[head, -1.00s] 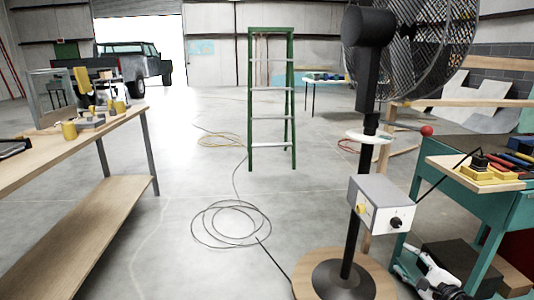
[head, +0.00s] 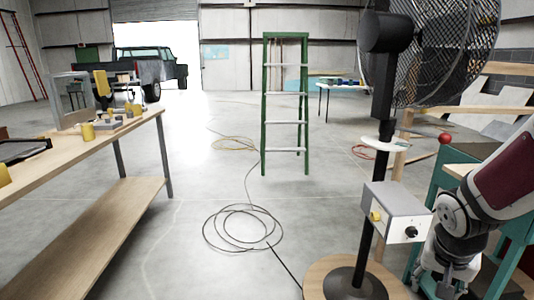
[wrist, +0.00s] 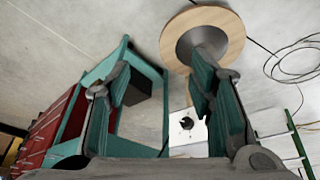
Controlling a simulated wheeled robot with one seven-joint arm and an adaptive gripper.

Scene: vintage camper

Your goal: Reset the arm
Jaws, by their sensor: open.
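My gripper (head: 447,285) is at the lower right of the head view, below my raised arm link, in front of the teal cart (head: 445,185). In the wrist view my gripper (wrist: 160,75) is open, its two teal-padded fingers wide apart with nothing between them. Past the fingers, the wrist view shows the floor, the teal cart frame (wrist: 100,72) with red drawers on the left, and the fan's round wooden base (wrist: 230,22).
The black pedestal fan (head: 385,90) stands close left of my arm. A coiled cable (head: 243,228) lies on the floor. A green stepladder (head: 285,105) stands mid-room. A wooden workbench (head: 90,140) is on the left. The floor between bench and fan is open apart from cables.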

